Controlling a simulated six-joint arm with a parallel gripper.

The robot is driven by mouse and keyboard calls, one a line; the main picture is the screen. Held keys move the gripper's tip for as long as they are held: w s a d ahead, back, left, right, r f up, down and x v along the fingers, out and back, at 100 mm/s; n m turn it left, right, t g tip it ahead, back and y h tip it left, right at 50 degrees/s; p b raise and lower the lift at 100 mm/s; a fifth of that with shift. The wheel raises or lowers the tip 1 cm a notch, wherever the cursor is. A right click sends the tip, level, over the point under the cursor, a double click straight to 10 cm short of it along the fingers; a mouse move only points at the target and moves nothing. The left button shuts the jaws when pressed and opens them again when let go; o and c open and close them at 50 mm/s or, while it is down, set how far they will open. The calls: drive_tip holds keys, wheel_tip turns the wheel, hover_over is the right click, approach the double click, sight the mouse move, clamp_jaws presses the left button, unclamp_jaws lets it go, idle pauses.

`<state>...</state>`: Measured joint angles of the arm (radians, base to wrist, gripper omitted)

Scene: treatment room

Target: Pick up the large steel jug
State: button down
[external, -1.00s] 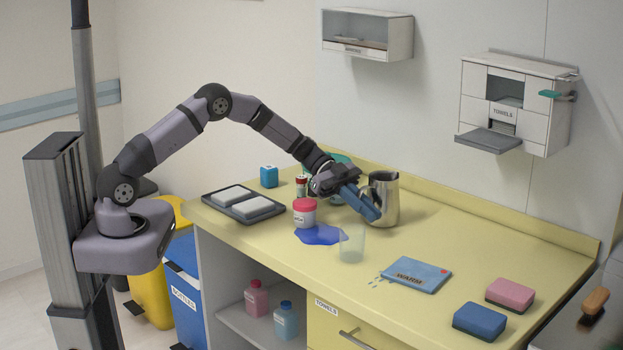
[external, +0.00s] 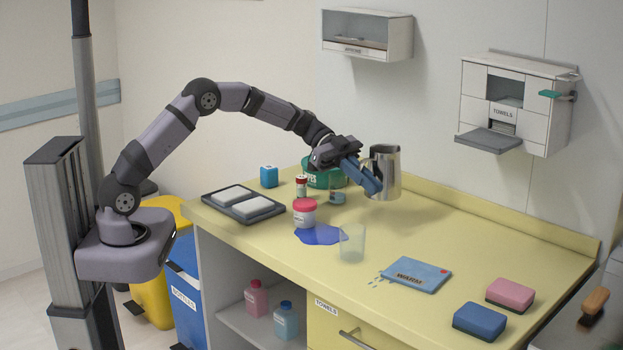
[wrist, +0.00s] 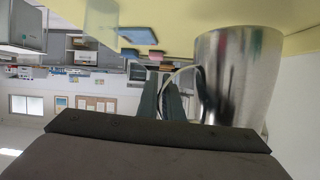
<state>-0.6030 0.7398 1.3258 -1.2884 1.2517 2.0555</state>
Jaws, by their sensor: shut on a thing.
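Below on the yellow counter (external: 450,225) stand a green tub (external: 322,175), a red-lidded jar (external: 304,212) and a clear cup (external: 352,243) beside a blue spill (external: 318,235). A blue WARM pack (external: 416,274) and two sponges (external: 480,320) lie to the right. Wall boxes hang behind.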

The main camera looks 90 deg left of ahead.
drive_tip(key=shift+r, duration=1.25)
